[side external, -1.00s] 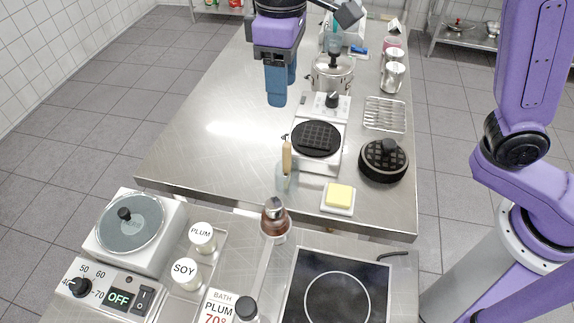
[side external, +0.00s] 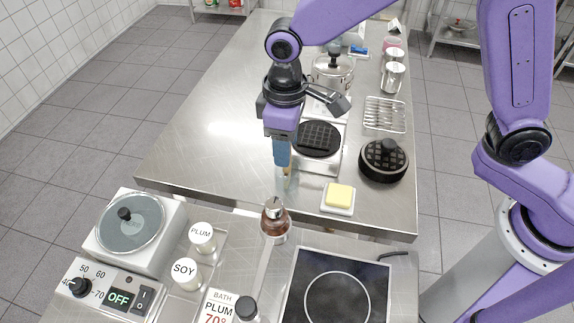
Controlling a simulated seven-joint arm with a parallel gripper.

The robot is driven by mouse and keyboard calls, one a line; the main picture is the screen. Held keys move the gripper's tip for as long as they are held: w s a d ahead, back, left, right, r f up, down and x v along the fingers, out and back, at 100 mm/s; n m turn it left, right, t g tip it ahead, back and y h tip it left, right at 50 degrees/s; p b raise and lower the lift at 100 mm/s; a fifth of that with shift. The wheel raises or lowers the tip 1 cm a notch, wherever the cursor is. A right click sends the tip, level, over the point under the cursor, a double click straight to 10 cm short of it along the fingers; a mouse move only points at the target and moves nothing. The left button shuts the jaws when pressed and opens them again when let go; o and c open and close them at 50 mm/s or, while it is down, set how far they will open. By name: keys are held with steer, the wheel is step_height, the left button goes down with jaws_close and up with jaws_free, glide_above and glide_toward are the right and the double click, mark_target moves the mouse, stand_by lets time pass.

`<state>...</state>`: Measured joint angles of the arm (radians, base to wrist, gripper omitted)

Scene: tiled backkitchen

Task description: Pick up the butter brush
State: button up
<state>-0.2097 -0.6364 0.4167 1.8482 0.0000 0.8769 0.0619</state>
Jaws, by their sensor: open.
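A butter block (side external: 339,195) on a white dish is right of the glass. A brown bottle (side external: 274,221) stands in front. The table's left side is clear.

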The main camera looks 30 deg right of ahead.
mark_target(287, 171)
steer(key=shift+s+d+f, duration=0.1)
steer(key=shift+f, duration=1.6)
jaws_close()
steer(key=shift+r, duration=0.1)
step_height(287, 171, up, 10)
steer(key=shift+f, duration=0.1)
